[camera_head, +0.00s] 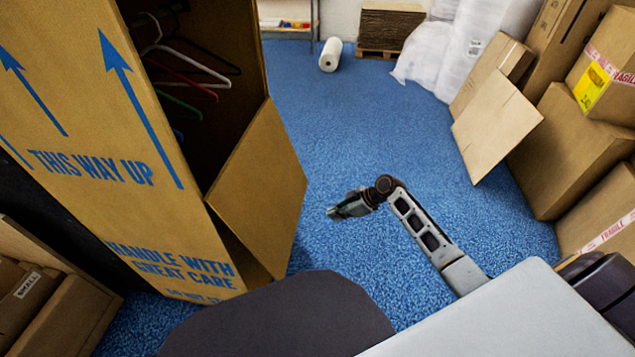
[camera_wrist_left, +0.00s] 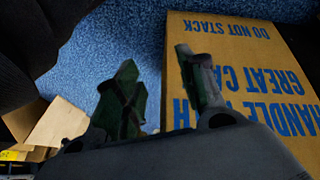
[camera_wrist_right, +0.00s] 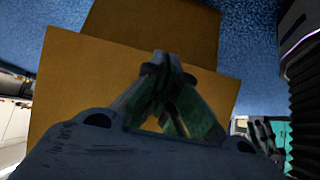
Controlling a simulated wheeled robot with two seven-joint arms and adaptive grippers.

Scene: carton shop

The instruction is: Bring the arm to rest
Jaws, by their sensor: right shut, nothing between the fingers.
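My right arm reaches in from the lower right in the head view, over the blue carpet. Its gripper (camera_head: 336,212) points left toward the open flap of the tall carton, with a gap of carpet between them in the picture. In the right wrist view the right gripper's fingertips (camera_wrist_right: 162,62) meet, with nothing between them, in front of brown cardboard panels. My left gripper (camera_wrist_left: 160,88) shows only in its own wrist view. Its fingers are spread and empty, with the carton's printed side behind them.
The tall carton (camera_head: 110,140) with hangers inside stands open at the left, its flap (camera_head: 262,190) sticking out. Stacked cartons (camera_head: 572,150) and a leaning cardboard sheet (camera_head: 495,128) line the right. A white roll (camera_head: 331,54) lies at the back. The middle carpet (camera_head: 370,120) is clear.

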